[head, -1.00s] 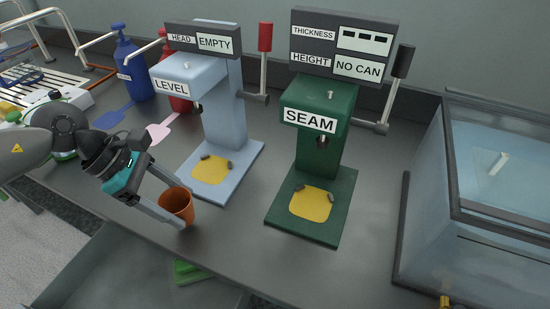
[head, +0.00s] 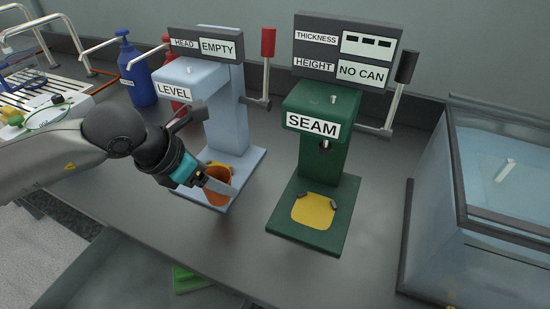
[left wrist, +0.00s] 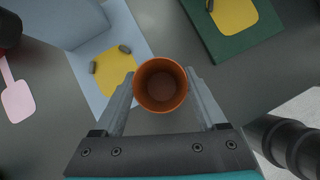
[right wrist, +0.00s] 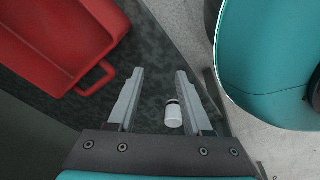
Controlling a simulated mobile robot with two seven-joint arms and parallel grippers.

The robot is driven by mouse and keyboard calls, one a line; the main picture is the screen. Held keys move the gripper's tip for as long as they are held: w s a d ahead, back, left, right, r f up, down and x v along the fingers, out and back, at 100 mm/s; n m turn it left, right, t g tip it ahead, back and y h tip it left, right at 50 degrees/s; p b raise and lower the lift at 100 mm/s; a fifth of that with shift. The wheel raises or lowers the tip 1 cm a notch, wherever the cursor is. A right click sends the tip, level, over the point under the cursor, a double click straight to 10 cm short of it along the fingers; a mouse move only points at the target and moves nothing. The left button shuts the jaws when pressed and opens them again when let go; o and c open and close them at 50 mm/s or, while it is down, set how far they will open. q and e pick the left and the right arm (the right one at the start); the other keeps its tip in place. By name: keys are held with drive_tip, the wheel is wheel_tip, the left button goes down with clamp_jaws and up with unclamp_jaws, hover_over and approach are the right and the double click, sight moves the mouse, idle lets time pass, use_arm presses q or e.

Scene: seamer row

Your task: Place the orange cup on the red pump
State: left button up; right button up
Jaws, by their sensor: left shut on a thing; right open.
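The orange cup (head: 217,190) is upright in my left gripper (head: 212,180), whose fingers are shut on its sides; the left wrist view looks into the empty cup (left wrist: 160,80). In the head view it overlaps the front of the pale blue LEVEL machine's base; its height above the counter is hard to judge. The red pump (head: 177,102) stands at the back left, mostly hidden by the LEVEL machine and my left arm. A pink paddle-shaped pad (left wrist: 18,100) lies at the left edge of the left wrist view. My right gripper (right wrist: 159,75) is open and empty.
The LEVEL machine (head: 226,125) and the green SEAM machine (head: 322,165) have side levers. A blue pump (head: 138,72) and wire rack are at left. A clear tank (head: 500,200) is at right. A red crate (right wrist: 60,40) and a small white bottle (right wrist: 174,116) are below my right gripper.

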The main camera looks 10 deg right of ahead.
use_arm(q)
drive_tip(key=w+d, duration=0.2)
drive_tip(key=d, duration=0.2)
drive_tip(key=w+d+b, duration=0.1)
drive_tip(key=w+d, duration=0.2)
drive_tip(key=d, duration=0.1)
drive_tip(key=w+d, duration=0.2)
drive_tip(key=d, duration=0.2)
drive_tip(key=shift+w+d+b, duration=0.2)
drive_tip(key=shift+w+b, duration=0.05)
drive_tip(key=shift+b, duration=0.1)
wheel_tip(320, 180, down, 3)
drive_tip(key=shift+w+d+r+b, duration=0.1)
drive_tip(key=shift+b, duration=0.4)
drive_tip(key=shift+f, duration=0.4)
use_arm(e)
drive_tip(key=w+a+r, duration=0.3)
drive_tip(key=w, duration=0.1)
drive_tip(key=shift+w+a, duration=0.4)
use_arm(q)
drive_tip(key=shift+f, duration=0.1)
drive_tip(key=o, duration=1.3)
drive_tip(key=shift+c, duration=0.2)
use_arm(e)
drive_tip(key=shift+w+a+r, duration=0.1)
drive_tip(key=shift+w+r, duration=0.05)
drive_tip(key=shift+r, duration=0.05)
